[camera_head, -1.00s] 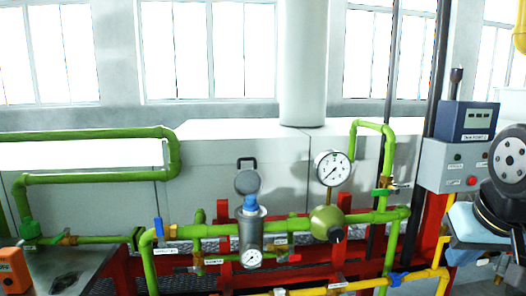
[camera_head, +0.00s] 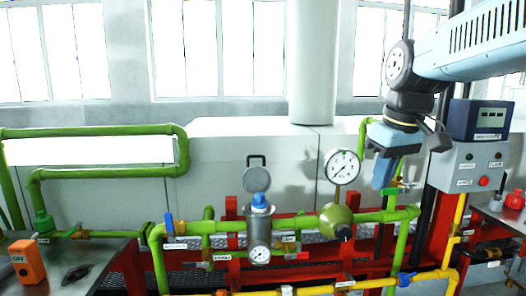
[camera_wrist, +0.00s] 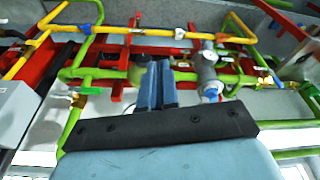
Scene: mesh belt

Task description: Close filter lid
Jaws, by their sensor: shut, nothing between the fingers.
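The filter housing (camera_head: 259,226) is a grey upright cylinder on the green pipe. A blue piece (camera_head: 259,200) shows at its top. The round grey filter lid (camera_head: 256,179) with a black handle stands raised above and behind the opening, so it is open. My gripper (camera_head: 382,187) hangs to the right of the filter, right of the large gauge, well apart from the lid. Its fingers (camera_wrist: 157,82) are together and empty. The filter housing also shows in the wrist view (camera_wrist: 207,70), right of the fingers; the lid is not clear there.
A white-faced gauge (camera_head: 342,166) and a green round valve body (camera_head: 336,221) stand between the filter and my gripper. A grey control box (camera_head: 463,167) stands to the right. Green pipes run across the front. Space above the filter is clear.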

